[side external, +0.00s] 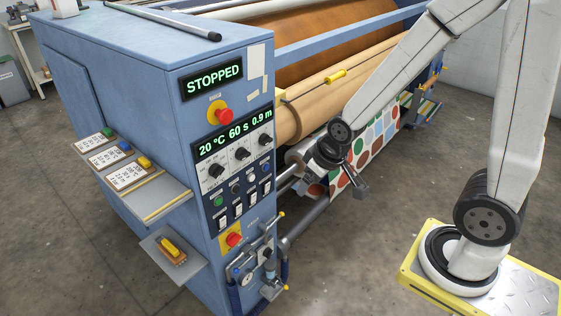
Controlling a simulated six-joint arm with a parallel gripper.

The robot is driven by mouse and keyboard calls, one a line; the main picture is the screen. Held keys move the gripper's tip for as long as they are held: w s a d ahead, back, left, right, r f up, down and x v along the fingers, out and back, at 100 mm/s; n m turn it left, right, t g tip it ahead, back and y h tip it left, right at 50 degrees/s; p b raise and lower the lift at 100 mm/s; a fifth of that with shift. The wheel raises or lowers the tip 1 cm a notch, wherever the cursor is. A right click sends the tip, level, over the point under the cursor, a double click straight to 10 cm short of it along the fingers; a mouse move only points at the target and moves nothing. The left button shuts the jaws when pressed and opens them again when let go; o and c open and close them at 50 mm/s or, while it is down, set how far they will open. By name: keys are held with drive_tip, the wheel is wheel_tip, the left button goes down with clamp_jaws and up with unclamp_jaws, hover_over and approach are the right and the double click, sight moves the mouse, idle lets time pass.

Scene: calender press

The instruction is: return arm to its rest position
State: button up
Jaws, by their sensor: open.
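My gripper (359,184) is open and empty. It hangs in front of the blue calender press (110,90), to the right of its control panel and near the lower rollers. The dot-patterned fabric (375,147) hangs just behind it. My arm reaches in from the base at the lower right. The press display reads STOPPED (212,80), and the lower display (236,133) reads 20 °C, 60 s, 0.9 m. I cannot tell the exact gap between my gripper and the rollers.
A shelf (165,200) with several cards juts from the press, with a lower shelf (180,275) holding an orange-yellow item (172,250). Red stop buttons (223,115) and valves with pipes (268,268) stick out from the panel. Floor (345,260) between press and base is clear.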

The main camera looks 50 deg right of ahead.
drive_tip(key=shift+g, duration=0.8)
drive_tip(key=s, duration=0.1)
drive_tip(key=s+a, duration=0.1)
drive_tip(key=s, duration=0.2)
drive_tip(key=shift+a+r, duration=0.2)
drive_tip(key=shift+r, duration=0.2)
